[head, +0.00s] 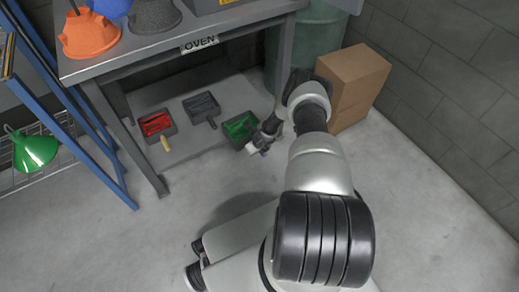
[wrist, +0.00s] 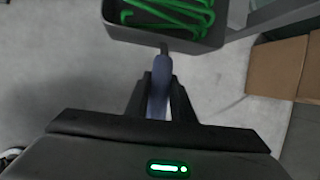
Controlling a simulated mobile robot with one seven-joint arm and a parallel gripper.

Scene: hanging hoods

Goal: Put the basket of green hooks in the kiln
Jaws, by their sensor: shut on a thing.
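The basket of green hooks (head: 240,127) is a dark grey tray with green hooks in it, at the right front of the low shelf under the bench. In the wrist view the basket (wrist: 170,42) is at the top, partly cut off. My gripper (wrist: 162,82) is shut on its blue-grey handle (wrist: 159,95), which points towards me. In the head view my gripper (head: 262,140) is beside the basket, partly hidden by my arm. I cannot tell whether the basket rests on the shelf or is lifted. No label reading kiln shows; the bench edge has an OVEN sign (head: 200,44).
A basket of red pieces (head: 156,124) with a yellow handle and a dark grey basket (head: 202,107) share the low shelf (head: 188,146). Cardboard boxes (head: 352,78) and a green barrel (head: 318,40) stand right. A blue rack (head: 95,150) is left. Front floor is clear.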

